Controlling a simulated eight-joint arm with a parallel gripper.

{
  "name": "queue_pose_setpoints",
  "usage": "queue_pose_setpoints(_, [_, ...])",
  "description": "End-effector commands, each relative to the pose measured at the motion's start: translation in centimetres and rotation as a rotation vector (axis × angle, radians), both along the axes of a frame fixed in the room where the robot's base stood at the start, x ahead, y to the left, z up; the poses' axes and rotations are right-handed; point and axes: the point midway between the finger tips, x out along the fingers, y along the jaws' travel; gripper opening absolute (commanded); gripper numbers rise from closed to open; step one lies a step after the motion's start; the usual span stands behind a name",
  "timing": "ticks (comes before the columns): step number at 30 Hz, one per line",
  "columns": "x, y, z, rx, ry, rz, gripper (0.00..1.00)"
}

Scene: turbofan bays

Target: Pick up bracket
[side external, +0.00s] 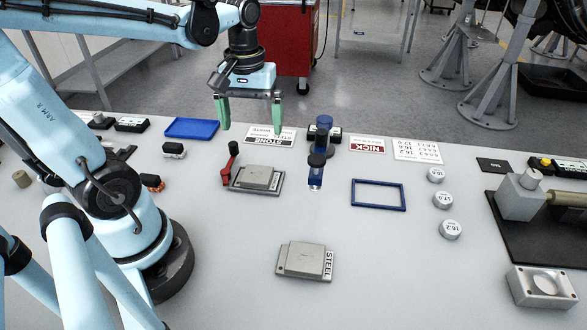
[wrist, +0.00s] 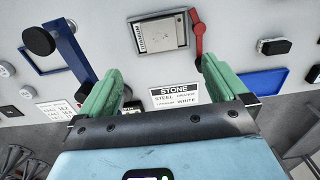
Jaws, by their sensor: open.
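No part is labelled as a bracket, and I cannot tell for certain which one it is. A grey block on a flat plate (side external: 257,178) lies mid-table with a red lever (side external: 229,168) at its left; the wrist view shows this plate, marked TITANIUM (wrist: 162,32), and the lever (wrist: 198,35). A similar grey plate marked STEEL (side external: 304,261) lies nearer the front. My gripper (side external: 250,128) has two green fingers, spread apart and empty, above the table's back part. The wrist view shows the fingers (wrist: 160,72) short of the TITANIUM plate.
A blue stand with black knobs (side external: 317,160) rises right of the TITANIUM plate. A blue frame (side external: 378,195) and several round silver weights (side external: 443,200) lie further right. A blue tray (side external: 191,128) and a STONE sign (side external: 271,136) are at the back. The front middle is mostly clear.

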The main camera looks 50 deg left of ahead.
Motion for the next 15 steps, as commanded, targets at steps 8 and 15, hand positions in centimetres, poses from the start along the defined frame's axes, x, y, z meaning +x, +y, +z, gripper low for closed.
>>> queue_pose_setpoints(8, [0.01,-0.03,0.89,0.0,0.0,-0.003,1.0])
queue_pose_setpoints(15, [0.01,-0.04,0.9,0.0,0.0,-0.003,0.94])
